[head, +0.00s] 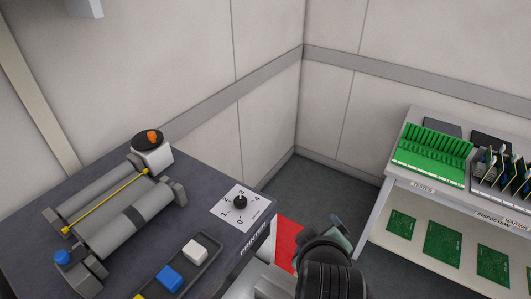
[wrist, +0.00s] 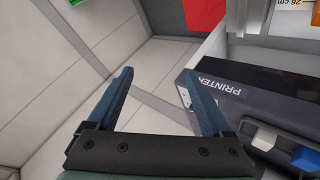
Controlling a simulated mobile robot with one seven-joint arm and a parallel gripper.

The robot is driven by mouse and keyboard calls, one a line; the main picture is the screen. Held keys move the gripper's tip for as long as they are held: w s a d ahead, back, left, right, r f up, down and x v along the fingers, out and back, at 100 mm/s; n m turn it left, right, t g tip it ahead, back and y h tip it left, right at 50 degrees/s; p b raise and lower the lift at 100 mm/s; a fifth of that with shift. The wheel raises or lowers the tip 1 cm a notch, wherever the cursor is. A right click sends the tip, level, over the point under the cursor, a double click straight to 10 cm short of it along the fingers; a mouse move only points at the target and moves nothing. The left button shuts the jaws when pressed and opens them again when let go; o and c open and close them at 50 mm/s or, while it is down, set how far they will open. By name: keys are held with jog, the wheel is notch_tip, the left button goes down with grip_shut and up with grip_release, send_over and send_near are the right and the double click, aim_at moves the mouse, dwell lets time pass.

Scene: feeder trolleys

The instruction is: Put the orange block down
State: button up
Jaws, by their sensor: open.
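My gripper (wrist: 157,78) is open in the wrist view, with nothing between its two blue-grey fingers. In the head view it (head: 338,228) is partly hidden by my wrist, out past the right edge of the dark printer bench (head: 110,190). A small orange piece (head: 152,136) sits on a round black disc on a white box at the bench's back; I cannot tell whether it is a loose block or a knob. My gripper is well away from it. No orange block shows in my gripper.
A dark tray (head: 212,245) on the bench holds a white block (head: 195,250), a blue block (head: 169,279) and a partly cut-off yellow one. A dial plate (head: 254,202) and rollers lie near. A red patch (head: 287,240) is on the floor. A shelf with a green rack (head: 435,150) stands right.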

jog(key=w+a+r+m+t, duration=0.25)
jog(key=r+t, duration=0.25)
jog(key=r, duration=0.9)
jog(key=w+a+r+m+t, duration=0.1)
jog(key=a+r+t, duration=0.3)
jog(key=r, duration=0.9)
jog(key=s+a+r+m+t+y, duration=0.1)
jog(key=s+r+t, duration=0.3)
jog(key=r, duration=0.6)
jog(key=s+a+r+m+t+y, duration=0.1)
jog(key=s+r+t, duration=0.4)
jog(key=r, duration=0.5)
jog(key=shift+s+a+r+m, duration=0.4)
jog(key=shift+s+a+m, duration=0.3)
jog(key=shift+s+m, duration=0.3)
